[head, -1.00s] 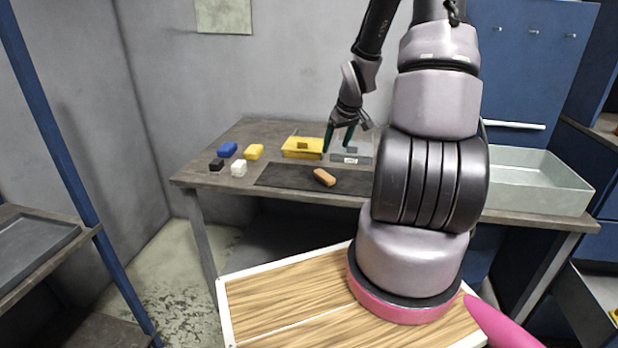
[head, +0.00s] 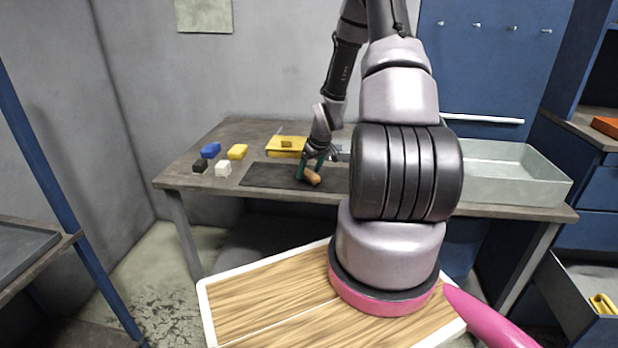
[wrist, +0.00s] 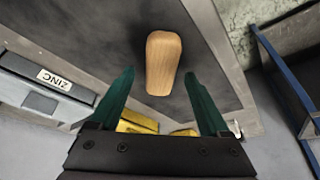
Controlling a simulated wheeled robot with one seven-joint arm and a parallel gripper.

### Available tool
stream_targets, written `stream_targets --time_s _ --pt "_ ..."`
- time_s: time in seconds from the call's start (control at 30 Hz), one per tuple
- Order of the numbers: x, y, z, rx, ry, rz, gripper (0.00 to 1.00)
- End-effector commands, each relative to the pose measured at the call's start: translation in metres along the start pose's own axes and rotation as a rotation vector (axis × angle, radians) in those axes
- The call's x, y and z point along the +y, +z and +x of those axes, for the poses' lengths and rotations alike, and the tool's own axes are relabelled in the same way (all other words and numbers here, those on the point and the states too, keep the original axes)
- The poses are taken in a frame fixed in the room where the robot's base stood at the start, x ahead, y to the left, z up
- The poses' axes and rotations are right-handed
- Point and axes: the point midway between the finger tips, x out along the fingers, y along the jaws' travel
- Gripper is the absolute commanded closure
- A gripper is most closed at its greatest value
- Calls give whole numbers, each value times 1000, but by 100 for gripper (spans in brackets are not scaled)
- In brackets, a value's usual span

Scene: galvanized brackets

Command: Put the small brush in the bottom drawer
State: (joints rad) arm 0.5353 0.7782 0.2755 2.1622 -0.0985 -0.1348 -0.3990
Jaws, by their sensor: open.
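The small brush (head: 313,178) shows as a small wooden, tan-brown block on the dark mat (head: 262,176) on the workbench. My gripper (head: 312,163) is open and reaches down at the brush, with its green fingers close to it. In the wrist view the brush (wrist: 163,62) lies ahead of and between the two open fingertips (wrist: 160,73), with a gap on each side. An open drawer (head: 568,302) juts from the blue cabinet at the lower right, with a yellow thing inside; its lower part is cut off.
Blue, yellow, black and white blocks (head: 222,169) stand at the bench's left. A yellow bin (head: 285,146) and a grey box labelled ZINC (wrist: 40,95) stand behind the mat. A large grey tray (head: 510,178) fills the bench's right.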

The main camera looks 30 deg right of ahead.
Motion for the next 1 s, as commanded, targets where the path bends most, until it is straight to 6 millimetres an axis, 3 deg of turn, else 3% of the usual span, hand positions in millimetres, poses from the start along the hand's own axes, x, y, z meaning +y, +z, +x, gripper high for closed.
stream_targets --time_s 0.1,0.33,0.53,0.57,0.83,1.0 --pt "0 0 9 -1 0 -1 20" --pt "0 0 10 -1 0 0 20" --pt "0 0 9 -1 0 0 96" --pt "0 0 9 -1 0 0 100" --pt "0 -1 7 0 1 0 100" --pt "1 -10 -14 3 3 0 100"
